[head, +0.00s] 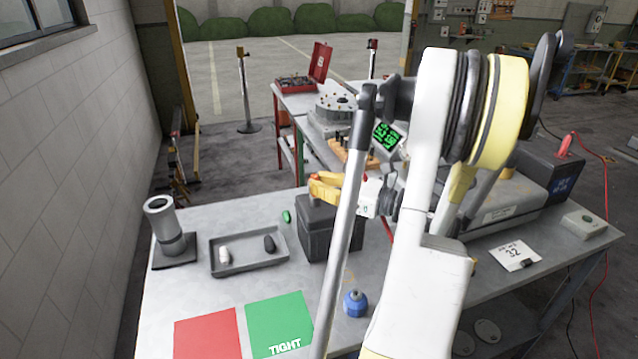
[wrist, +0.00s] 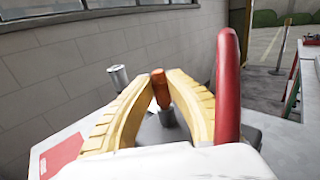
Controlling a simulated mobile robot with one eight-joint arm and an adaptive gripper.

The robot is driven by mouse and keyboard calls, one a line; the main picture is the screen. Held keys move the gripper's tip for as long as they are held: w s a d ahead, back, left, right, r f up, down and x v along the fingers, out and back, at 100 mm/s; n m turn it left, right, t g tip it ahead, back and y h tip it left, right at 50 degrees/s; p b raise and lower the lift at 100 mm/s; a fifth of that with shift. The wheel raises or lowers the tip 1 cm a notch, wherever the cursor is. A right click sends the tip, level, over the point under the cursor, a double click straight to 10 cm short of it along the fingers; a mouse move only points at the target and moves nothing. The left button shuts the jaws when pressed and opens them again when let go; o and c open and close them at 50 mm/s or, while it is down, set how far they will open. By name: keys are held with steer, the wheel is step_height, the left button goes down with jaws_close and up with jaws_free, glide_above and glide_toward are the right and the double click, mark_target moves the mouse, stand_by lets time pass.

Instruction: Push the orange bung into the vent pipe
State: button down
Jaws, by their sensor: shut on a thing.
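The orange bung (wrist: 160,88) is between the yellow fingers of my gripper (wrist: 160,82) in the wrist view. The fingers are shut on it and it stands roughly upright. A short grey piece (wrist: 167,118) shows just below the bung; I cannot tell whether it belongs to it. The vent pipe (head: 163,219) is a grey, open-topped upright pipe on a dark base at the table's left end. It also shows in the wrist view (wrist: 119,76), left of the fingers and apart from the bung.
The dark box (head: 318,243) stands mid-table. A grey tray (head: 246,266) holds a white piece (head: 222,255) and a dark piece (head: 269,243). A green piece (head: 286,216) lies beside the box. Red (head: 206,335) and green (head: 277,318) panels and a blue object (head: 355,303) are nearer.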

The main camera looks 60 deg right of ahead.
steer(key=shift+f+b, duration=0.35)
steer(key=c, duration=1.4)
jaws_free()
steer(key=s, duration=0.4)
steer(key=s+d, duration=0.1)
steer(key=s, duration=0.7)
steer(key=shift+d, duration=0.35)
